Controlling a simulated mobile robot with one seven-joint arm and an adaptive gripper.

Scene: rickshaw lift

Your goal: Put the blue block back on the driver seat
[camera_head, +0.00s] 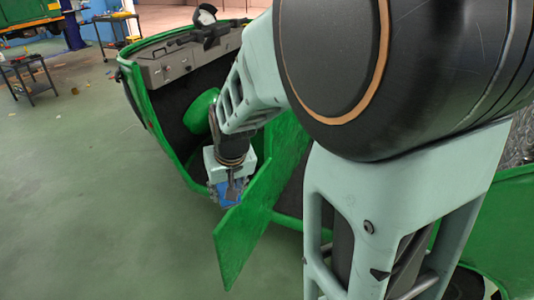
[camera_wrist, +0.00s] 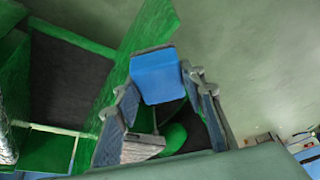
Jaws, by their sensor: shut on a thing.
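My gripper (camera_head: 229,188) is shut on the blue block (camera_head: 226,194) in the head view, beside the green rickshaw's open side. In the wrist view the blue block (camera_wrist: 156,76) sits between the fingertips of my gripper (camera_wrist: 160,85), with one broad face visible. The green rickshaw (camera_head: 150,105) has a dark interior and a grey dashboard. I cannot clearly make out the driver seat; my arm covers much of the cabin.
A flat green panel (camera_head: 262,190) stands right beside my gripper; it also shows in the wrist view (camera_wrist: 128,65). A rounded green part (camera_head: 200,110) is inside the front. Open floor (camera_head: 80,190) lies left. A small dark table (camera_head: 30,77) stands at far left.

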